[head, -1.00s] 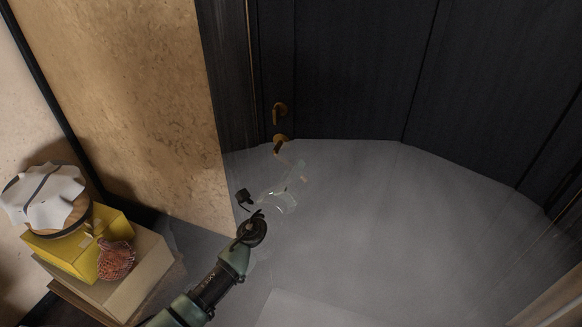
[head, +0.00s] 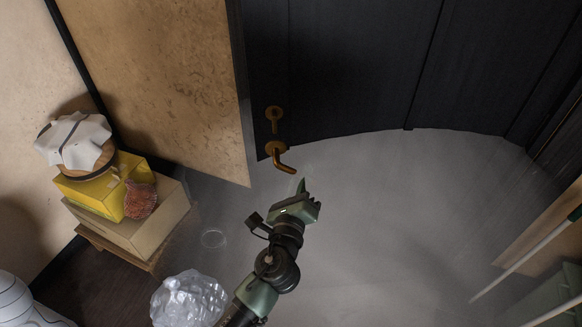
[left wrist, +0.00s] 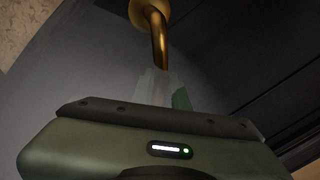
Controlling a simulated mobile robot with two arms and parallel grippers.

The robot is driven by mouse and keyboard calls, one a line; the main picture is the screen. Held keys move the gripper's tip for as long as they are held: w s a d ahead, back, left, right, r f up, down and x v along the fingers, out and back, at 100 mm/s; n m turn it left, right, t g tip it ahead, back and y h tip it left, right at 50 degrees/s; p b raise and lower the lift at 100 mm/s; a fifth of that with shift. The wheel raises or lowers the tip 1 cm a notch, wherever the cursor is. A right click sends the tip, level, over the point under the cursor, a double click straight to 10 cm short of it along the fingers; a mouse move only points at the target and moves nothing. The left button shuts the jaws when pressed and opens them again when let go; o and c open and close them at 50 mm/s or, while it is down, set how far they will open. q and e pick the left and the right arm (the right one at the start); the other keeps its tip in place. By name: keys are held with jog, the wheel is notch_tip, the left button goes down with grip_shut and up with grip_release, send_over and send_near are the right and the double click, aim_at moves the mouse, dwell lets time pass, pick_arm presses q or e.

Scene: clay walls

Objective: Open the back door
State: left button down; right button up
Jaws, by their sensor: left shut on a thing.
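The back door (head: 345,70) is a dark panelled door in the upper part of the head view. It has a brass lever handle (head: 277,153) with a brass lock fitting (head: 274,114) above it. My left gripper (head: 299,183) reaches up from below and is shut on the free end of the lever. In the left wrist view the brass handle (left wrist: 158,32) comes down between the see-through fingers (left wrist: 163,90). I cannot tell whether the door stands ajar. My right gripper is not in view.
A tan wall (head: 165,80) with a dark edge stands left of the handle. On the left, a yellow box (head: 88,187), a cloth-topped round basket and a shell-like red thing sit on a cardboard box (head: 160,213). Clear crumpled plastic (head: 188,298) is at the bottom. Grey floor (head: 410,210) is open in the middle.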

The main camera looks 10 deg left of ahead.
pick_arm(q)
jog(key=shift+w+a+r, duration=0.1)
jog(key=shift+w+r, duration=0.05)
jog(key=shift+w, duration=0.1)
jog(key=c, duration=1.5)
grip_release()
jog(key=shift+o, duration=0.5)
jog(key=shift+s, duration=0.1)
jog(key=s, duration=0.7)
jog(key=shift+s+a, duration=0.3)
jog(key=shift+s, duration=0.1)
